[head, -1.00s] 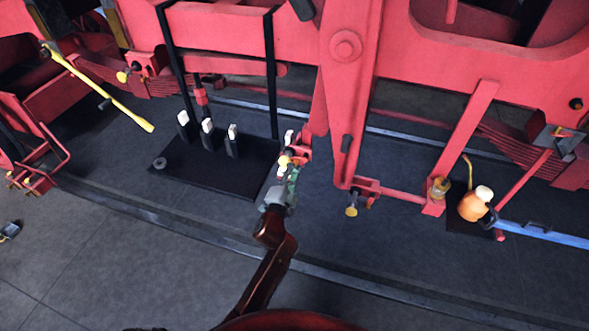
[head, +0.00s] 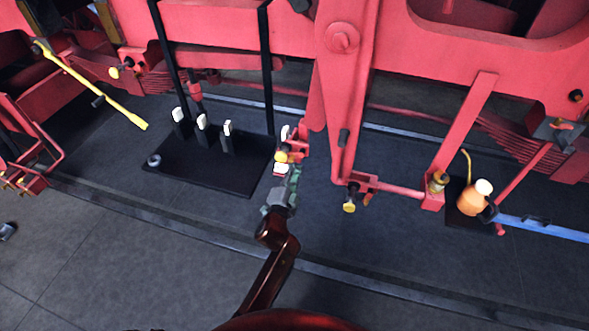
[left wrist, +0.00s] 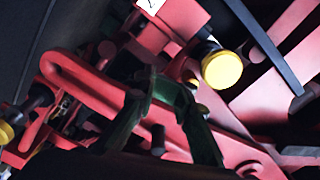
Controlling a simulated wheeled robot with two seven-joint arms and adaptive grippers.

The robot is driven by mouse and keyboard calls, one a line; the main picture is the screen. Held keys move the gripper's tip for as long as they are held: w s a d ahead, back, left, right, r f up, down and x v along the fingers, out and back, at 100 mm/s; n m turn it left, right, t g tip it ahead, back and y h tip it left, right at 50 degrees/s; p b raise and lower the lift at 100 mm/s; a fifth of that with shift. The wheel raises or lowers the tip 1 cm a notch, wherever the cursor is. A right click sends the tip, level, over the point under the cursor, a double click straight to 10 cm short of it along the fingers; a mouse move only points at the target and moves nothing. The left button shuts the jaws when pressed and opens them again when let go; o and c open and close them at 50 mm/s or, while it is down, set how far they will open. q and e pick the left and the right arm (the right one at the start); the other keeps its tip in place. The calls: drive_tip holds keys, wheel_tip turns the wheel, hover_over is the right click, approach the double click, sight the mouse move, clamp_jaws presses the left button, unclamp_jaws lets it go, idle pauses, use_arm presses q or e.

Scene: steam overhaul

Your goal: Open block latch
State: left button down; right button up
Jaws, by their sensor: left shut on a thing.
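A small red block fitting (head: 299,140) with a yellow knob (head: 282,156) sits low on the red frame, in the middle of the head view. My left gripper (head: 293,176) reaches up to it from below, just under the knob. In the left wrist view, the green fingers (left wrist: 165,90) are closed around a red latch bar (left wrist: 85,85) with a rounded end. The yellow knob (left wrist: 222,70) shows there beyond the fingers, to the upper right. The fingers hide part of the bar. My right gripper is in neither view.
A dark mat (head: 215,170) with several white-topped upright pieces lies to the left. A similar fitting with a yellow knob (head: 349,206) hangs to the right. The grey floor (head: 130,265) in front is clear.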

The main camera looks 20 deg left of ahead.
use_arm(q)
drive_tip(key=shift+d+f+b, duration=0.3)
drive_tip(key=shift+d+f, duration=0.15)
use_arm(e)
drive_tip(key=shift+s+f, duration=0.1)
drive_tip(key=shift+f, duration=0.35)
